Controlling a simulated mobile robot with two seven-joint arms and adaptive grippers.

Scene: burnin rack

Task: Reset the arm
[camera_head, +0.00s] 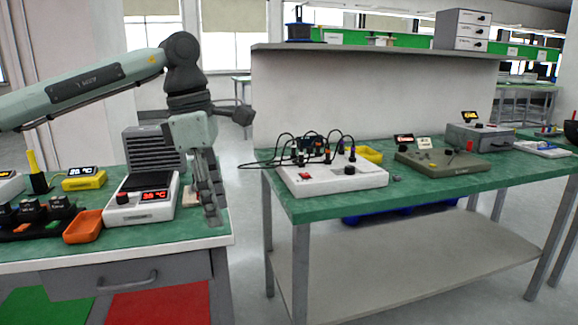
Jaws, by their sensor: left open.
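My left arm comes in from the left, above the left bench. My left gripper (214,207) points down at the right end of that bench, just right of a white device with a red display (143,200). It is open, seen nearly edge-on, with its fingertips low over the bench's right edge. A small pale object (191,196) lies partly hidden behind the fingers; I cannot tell whether they touch it. My right gripper is not in view.
The left bench (170,235) also holds an orange tray (83,227) and a yellow meter (84,179). A gap separates it from the right bench (420,195), which bears a white wired box (333,177), a grey-green instrument (442,161) and a yellow tray (370,154).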

